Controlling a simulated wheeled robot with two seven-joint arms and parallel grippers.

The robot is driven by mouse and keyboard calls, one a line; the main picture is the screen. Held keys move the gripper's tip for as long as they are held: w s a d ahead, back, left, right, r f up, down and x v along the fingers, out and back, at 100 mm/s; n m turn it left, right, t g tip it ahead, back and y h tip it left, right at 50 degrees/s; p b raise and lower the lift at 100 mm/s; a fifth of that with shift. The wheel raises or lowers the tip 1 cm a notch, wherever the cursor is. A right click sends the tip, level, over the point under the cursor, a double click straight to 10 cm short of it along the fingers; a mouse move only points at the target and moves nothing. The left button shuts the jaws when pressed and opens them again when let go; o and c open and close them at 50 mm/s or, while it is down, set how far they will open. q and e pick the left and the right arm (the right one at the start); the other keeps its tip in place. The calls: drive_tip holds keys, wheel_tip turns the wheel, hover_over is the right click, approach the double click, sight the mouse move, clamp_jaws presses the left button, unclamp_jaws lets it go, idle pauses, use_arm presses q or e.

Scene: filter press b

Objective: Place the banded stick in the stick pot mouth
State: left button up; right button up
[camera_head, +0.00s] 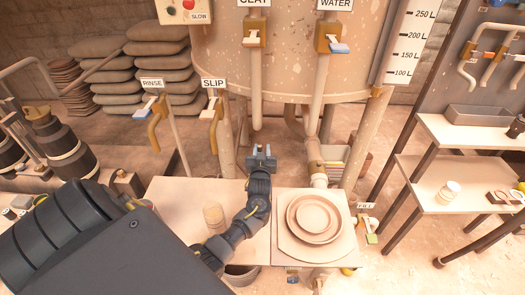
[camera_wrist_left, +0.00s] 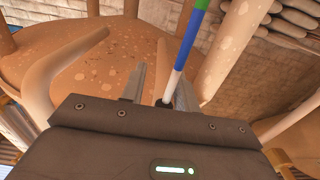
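The banded stick (camera_wrist_left: 187,50), with blue, green and white bands and a dark lower end, shows in the left wrist view. It slants up to the right from near my left gripper's fingers (camera_wrist_left: 160,88). The fingers stand apart there, and I cannot tell whether they grip its dark end. In the head view my left gripper (camera_head: 262,155) is raised behind the table boards, below the tank; I cannot make out the stick there. A tan pot (camera_head: 214,217) stands on the left board, partly beside my arm; I cannot tell whether it is the stick pot. My right gripper is not in view.
The large tank (camera_head: 290,60) with hanging pipes and valves is above and behind the gripper. A round plate (camera_head: 314,219) lies on the right board, by a FILL valve (camera_head: 370,238). A side shelf (camera_head: 448,207) holds a pale jar (camera_head: 448,191). The left board has bare room.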

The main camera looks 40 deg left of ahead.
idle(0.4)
use_arm(q)
drive_tip(key=p+v, duration=0.5)
drive_tip(key=v, duration=0.5)
idle(0.5)
